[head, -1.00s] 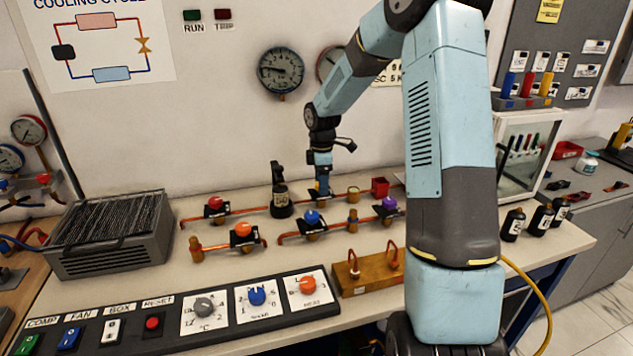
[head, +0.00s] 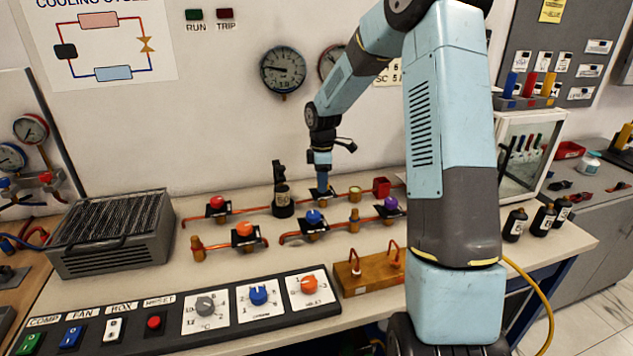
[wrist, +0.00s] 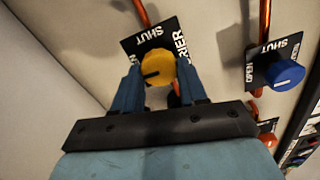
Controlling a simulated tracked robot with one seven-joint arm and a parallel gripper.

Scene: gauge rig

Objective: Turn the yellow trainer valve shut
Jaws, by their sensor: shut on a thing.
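The yellow trainer valve (wrist: 157,67) is a round knob on a black plate (wrist: 133,44) in the wrist view. The plate reads SHUT along its upper edge and DRIER on the right. A dark pointer line on the knob points left toward one finger, not at the word SHUT. My gripper (wrist: 159,75) is shut on the knob, with one blue finger on each side. The fingers hide the plate's lower left part. In the head view my gripper (head: 322,187) points down at the back pipe row and hides the yellow knob.
A blue valve (wrist: 284,73) stands right of the knob in the wrist view. In the head view, red (head: 217,203), orange (head: 244,230) and purple (head: 390,203) valves stand around. A dark cylinder (head: 283,203) is close left of my gripper. A switch panel (head: 180,318) lines the bench front.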

